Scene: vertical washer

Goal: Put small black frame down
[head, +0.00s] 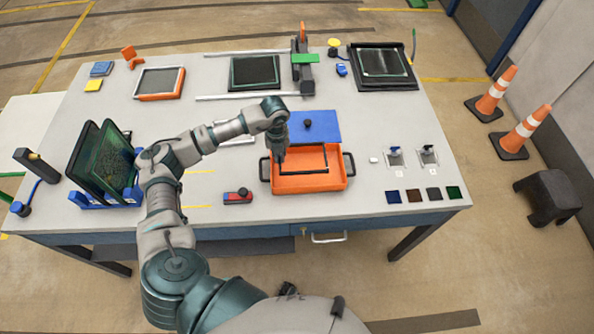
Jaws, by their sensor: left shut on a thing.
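The small black frame (305,173) is a thin dark rectangular outline at the orange tray (300,184), in the middle front of the table. My left gripper (281,157) points down over the tray's left side and is shut on the frame's left edge. The gripper hides part of that edge. I cannot tell whether the frame touches the tray floor or is slightly above it. My right gripper is not in view.
A rack (95,203) with dark upright panels stands at left. Small coloured squares (414,195) lie at front right. A press-like device (304,72) stands at the back. Free table surface lies right of the tray.

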